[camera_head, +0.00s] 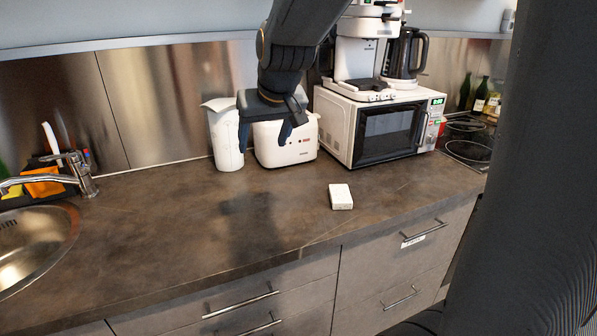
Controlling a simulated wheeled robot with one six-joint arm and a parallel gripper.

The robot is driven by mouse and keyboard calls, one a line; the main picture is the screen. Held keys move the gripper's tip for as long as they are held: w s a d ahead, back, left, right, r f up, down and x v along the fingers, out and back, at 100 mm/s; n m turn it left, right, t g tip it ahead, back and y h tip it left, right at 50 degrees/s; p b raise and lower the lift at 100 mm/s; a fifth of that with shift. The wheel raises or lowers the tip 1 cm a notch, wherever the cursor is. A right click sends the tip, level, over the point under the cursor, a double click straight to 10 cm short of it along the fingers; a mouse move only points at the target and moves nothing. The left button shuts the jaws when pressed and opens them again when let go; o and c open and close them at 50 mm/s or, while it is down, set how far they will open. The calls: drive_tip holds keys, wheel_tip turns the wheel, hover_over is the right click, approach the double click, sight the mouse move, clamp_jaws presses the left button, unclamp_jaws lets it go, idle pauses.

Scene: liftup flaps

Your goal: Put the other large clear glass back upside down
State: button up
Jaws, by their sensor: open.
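No large clear glass can be made out in this view. My gripper (265,132) hangs from the top of the picture, fingers down and apart, in front of the white toaster. Nothing shows between the fingers. It appears to be above the brown countertop (170,225), and a dark shadow lies on the counter below it.
A white canister (226,140) and the toaster (296,150) stand along the back wall. A microwave (390,130) carries a coffee machine (355,58) and a black kettle (404,55). A small white box (341,196) lies mid-counter. A sink (30,245) is left; the front counter is clear.

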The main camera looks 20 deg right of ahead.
drive_tip(key=s+f+g, duration=0.5)
drive_tip(key=s+f, duration=1.3)
drive_tip(key=s, duration=0.2)
drive_tip(key=shift+s+d+g, duration=0.25)
drive_tip(key=shift+s+g, duration=0.05)
drive_tip(key=shift+g, duration=0.1)
drive_tip(key=shift+r, duration=0.1)
